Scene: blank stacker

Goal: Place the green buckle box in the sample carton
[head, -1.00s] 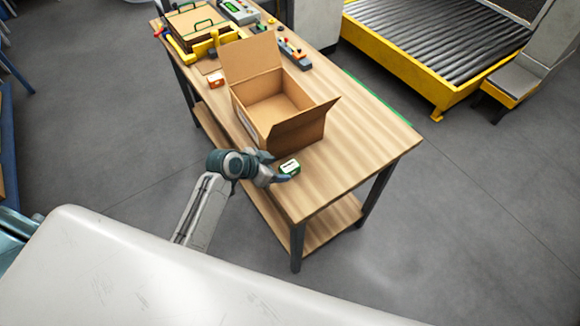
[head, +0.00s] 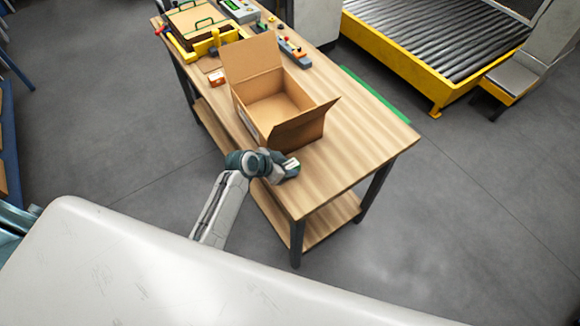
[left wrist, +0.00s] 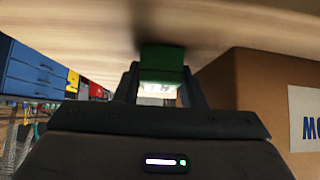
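The green buckle box (head: 293,166) is small, green with white, and sits on the wooden table near its front edge. My left gripper (head: 284,168) is at the box and partly covers it in the head view. In the left wrist view the green box (left wrist: 162,62) lies between the two fingers of my left gripper (left wrist: 161,75), one on each side, with little or no gap. The sample carton (head: 294,138) is an open brown box with raised flaps, just behind the gripper. Its side with a white label (left wrist: 262,85) shows in the left wrist view. My right gripper is not in view.
The wooden table (head: 365,140) is clear to the right of the carton. A small orange-and-white box (head: 217,78), a yellow tool and a control box (head: 240,11) lie farther back. A yellow-framed roller conveyor (head: 435,45) stands beyond the table.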

